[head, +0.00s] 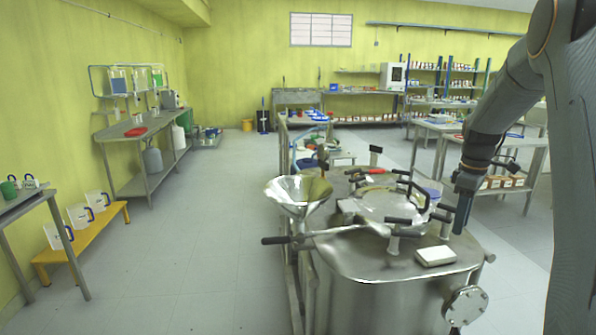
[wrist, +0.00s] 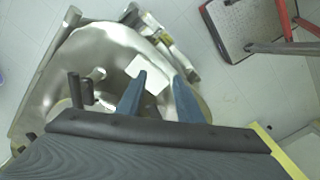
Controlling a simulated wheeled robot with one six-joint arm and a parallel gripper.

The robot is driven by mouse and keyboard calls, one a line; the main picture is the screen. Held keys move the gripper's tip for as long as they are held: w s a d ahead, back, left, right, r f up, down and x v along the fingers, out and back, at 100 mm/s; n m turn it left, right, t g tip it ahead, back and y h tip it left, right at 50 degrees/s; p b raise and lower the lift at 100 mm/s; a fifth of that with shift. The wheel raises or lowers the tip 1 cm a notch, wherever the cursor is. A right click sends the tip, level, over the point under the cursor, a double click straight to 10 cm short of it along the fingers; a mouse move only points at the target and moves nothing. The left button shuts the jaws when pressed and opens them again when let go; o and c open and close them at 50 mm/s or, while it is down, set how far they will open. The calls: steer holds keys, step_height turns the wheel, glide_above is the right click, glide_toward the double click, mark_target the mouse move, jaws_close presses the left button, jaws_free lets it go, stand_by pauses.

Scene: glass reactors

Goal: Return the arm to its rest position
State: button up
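My arm (head: 497,105) comes down from the upper right in the head view. My gripper (head: 461,222) points down over the right side of the steel reactor (head: 375,265). In the wrist view its two blue fingers stand apart, so my gripper (wrist: 161,77) is open, with nothing seen held between them. A small white box (head: 436,256) lies on the reactor's top, close to the gripper in the head view. It also shows beyond the fingers in the wrist view (wrist: 150,75). I cannot tell how far the fingertips are above the lid.
A steel funnel (head: 297,195) and a long-handled lever (head: 310,236) stick out at the reactor's left. Black-handled clamps (head: 404,222) stand up from its lid. Side tables (head: 487,142) stand behind at the right.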

steer(key=s+a+f+m, duration=0.1)
steer(key=s+a+m, duration=0.1)
steer(key=s+a, duration=0.4)
steer(key=s+a+f+m, duration=0.15)
steer(key=s+a, duration=0.25)
steer(key=a, duration=0.5)
steer(key=s+a+f+m, duration=0.2)
steer(key=s+a, duration=0.3)
steer(key=s, duration=0.3)
steer(key=s+a+f+m, duration=0.2)
steer(key=s+a, duration=0.3)
steer(key=s, duration=0.4)
steer(key=shift+s+a+m+t, duration=0.15)
steer(key=shift+s+m+t, duration=0.2)
steer(key=shift+m, duration=0.5)
steer(key=shift+c, duration=0.2)
